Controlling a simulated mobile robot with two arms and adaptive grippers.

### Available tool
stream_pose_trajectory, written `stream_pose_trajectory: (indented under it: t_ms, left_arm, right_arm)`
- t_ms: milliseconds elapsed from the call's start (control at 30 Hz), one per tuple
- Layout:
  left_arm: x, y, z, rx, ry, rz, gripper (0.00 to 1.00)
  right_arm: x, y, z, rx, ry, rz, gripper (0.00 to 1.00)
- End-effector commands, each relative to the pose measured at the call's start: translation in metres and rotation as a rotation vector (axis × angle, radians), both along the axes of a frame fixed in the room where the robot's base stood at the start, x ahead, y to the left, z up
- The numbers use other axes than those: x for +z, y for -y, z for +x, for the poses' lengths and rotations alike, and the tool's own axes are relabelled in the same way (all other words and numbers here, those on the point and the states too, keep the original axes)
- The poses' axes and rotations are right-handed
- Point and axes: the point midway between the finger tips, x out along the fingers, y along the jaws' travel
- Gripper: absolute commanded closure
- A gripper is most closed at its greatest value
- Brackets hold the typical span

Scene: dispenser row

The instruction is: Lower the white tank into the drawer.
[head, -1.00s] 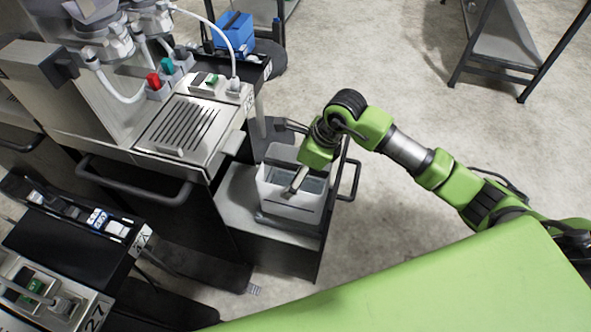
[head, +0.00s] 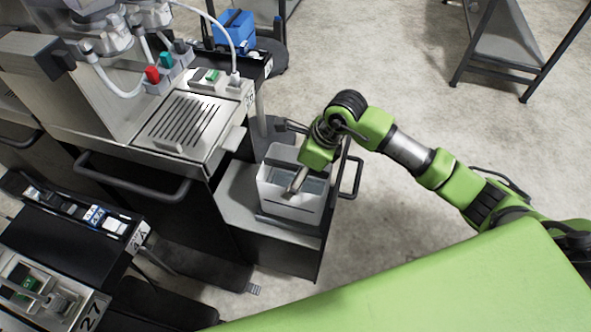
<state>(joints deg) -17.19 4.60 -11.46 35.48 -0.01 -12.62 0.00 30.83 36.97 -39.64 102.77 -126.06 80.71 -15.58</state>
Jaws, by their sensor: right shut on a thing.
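The white tank (head: 291,205) is an open-topped box, upright over the grey surface of the pulled-out drawer (head: 236,201), near the drawer's handle end. My right gripper (head: 298,182) reaches down at the tank's opening and is shut on the tank. The exact contact of the fingers is partly hidden by the green wrist. Whether the tank's base touches the drawer floor I cannot tell. My left gripper is not in view.
The dispenser machine (head: 183,122) with a black handle bar (head: 135,182) stands left of the drawer. The drawer's black handle (head: 351,178) sticks out at right. A blue container (head: 234,29) is at the back.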

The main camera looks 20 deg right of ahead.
Motion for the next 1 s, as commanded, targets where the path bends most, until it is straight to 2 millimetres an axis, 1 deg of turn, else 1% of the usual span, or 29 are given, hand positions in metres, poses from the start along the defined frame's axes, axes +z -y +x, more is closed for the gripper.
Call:
stream_pose_trajectory:
  t_ms: [833,1000]
  left_arm:
    - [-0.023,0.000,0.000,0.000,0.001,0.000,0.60]
    - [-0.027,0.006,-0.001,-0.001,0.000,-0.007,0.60]
  right_arm:
    - [-0.024,-0.001,0.002,0.000,0.006,0.003,0.66]
    - [-0.029,-0.001,0.002,0.000,0.006,0.003,0.66]
